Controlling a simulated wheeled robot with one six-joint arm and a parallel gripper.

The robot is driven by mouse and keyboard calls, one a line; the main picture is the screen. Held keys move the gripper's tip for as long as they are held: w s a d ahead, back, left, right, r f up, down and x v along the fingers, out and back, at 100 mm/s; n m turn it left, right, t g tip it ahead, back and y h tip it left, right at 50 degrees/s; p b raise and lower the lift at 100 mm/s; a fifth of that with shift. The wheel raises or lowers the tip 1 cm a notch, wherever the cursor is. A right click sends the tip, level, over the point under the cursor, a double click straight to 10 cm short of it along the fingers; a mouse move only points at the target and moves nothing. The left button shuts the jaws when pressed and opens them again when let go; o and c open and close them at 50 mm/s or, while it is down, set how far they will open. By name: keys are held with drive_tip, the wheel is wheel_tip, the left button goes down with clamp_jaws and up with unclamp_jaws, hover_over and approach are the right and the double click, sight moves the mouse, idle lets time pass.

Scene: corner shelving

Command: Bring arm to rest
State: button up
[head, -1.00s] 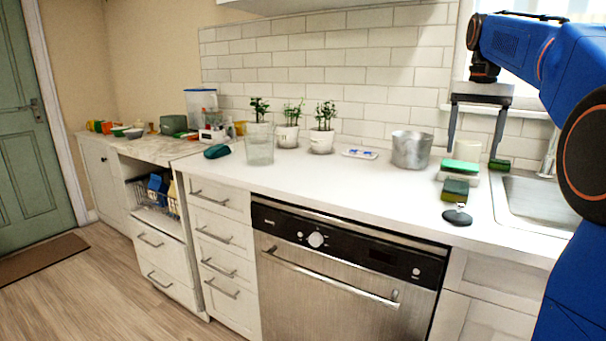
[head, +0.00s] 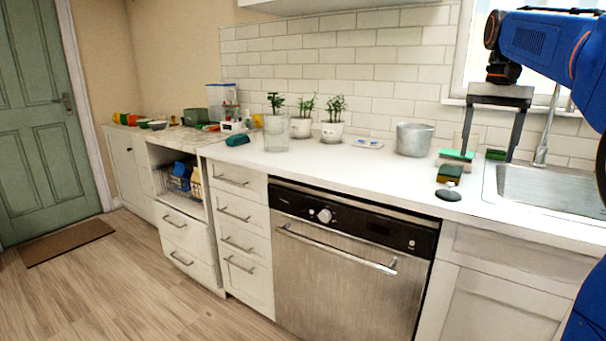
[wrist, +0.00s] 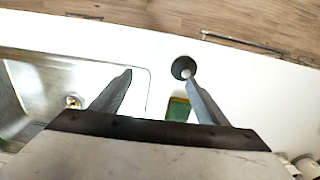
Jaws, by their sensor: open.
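My gripper (head: 488,154) is open and empty in the head view, with its two dark fingers pointing down above the counter just left of the sink. In the wrist view my gripper (wrist: 159,80) shows its fingers spread apart, with white counter between them. My blue arm reaches in from the right of the head view.
The sink (head: 550,188) and faucet (head: 544,140) lie right of my gripper. A sponge (head: 449,173), a dark round item (head: 448,195) and a metal pot (head: 414,139) stand left of it. Potted plants (head: 301,128) line the wall.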

drive_tip(key=s+a+f+n+t, duration=0.1)
drive_tip(key=s+a+f, duration=0.3)
drive_tip(key=s+f, duration=0.5)
drive_tip(key=s+a+f+n+t, duration=0.2)
drive_tip(key=s+a+f, duration=0.3)
drive_tip(key=s+f, duration=0.5)
drive_tip(key=s+a+f+n+t, duration=0.1)
drive_tip(key=s+a+f+n, duration=0.2)
drive_tip(key=s+f, duration=0.6)
wheel_tip(320, 180, down, 2)
drive_tip(key=shift+s+a+f+t, duration=0.1)
drive_tip(key=shift+s+a+t, duration=0.25)
drive_tip(key=shift+a, duration=0.85)
